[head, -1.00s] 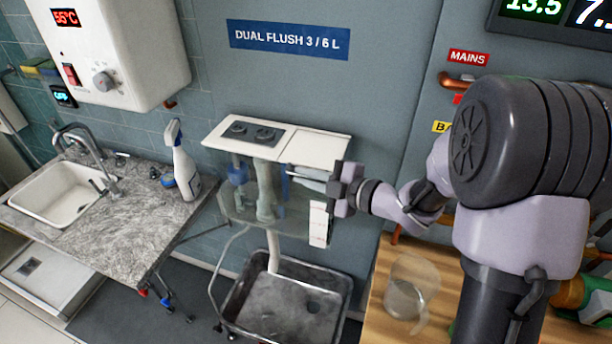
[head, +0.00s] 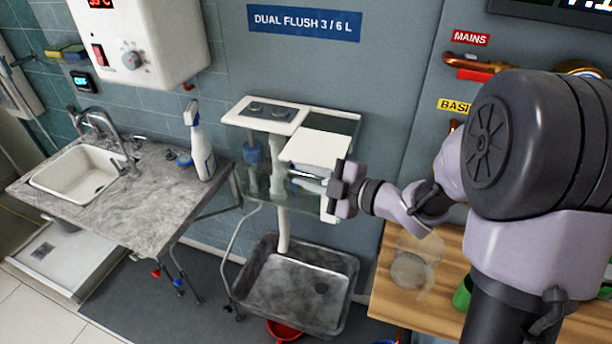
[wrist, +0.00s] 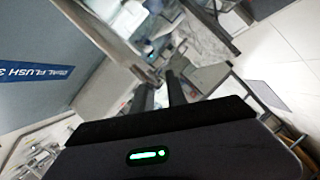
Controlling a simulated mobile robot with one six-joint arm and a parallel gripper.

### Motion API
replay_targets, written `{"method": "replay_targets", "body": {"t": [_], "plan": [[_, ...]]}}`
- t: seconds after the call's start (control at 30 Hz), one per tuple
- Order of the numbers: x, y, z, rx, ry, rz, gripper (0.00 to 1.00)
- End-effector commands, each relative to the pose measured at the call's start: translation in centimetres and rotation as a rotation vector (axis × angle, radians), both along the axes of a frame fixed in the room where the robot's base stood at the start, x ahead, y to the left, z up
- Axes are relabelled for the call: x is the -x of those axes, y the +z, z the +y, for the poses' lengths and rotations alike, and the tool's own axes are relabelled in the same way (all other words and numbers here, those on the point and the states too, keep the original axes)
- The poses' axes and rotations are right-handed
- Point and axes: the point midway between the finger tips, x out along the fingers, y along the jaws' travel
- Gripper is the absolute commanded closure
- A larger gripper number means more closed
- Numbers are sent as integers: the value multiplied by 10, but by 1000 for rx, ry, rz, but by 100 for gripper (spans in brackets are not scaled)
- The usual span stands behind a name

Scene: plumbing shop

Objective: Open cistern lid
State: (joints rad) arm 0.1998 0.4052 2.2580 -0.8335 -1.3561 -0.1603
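The clear-walled cistern (head: 252,160) hangs on the grey wall in the head view. Its white top has a left part (head: 268,112) with a dark two-button panel and a separate right lid (head: 316,148). The right lid sits forward of the left part, leaving an open gap behind it. My gripper (head: 306,183) is at the front of the cistern, just below the lid's front edge. Its two dark fingers show close together with a narrow gap in the wrist view (wrist: 160,95). Whether they grip the lid is unclear.
A sink counter (head: 140,200) with a spray bottle (head: 200,150) stands left. A grey tray (head: 290,312) is below the cistern. A wooden bench (head: 385,296) with a clear jug (head: 412,268) is at right. A red bowl (head: 284,331) is on the floor.

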Motion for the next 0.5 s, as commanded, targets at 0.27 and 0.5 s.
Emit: {"method": "replay_targets", "body": {"t": [0.27, 0.5], "plan": [[1, 1, -1, 0, 0, -1, 83], [24, 11, -31, 0, -5, 0, 83]]}}
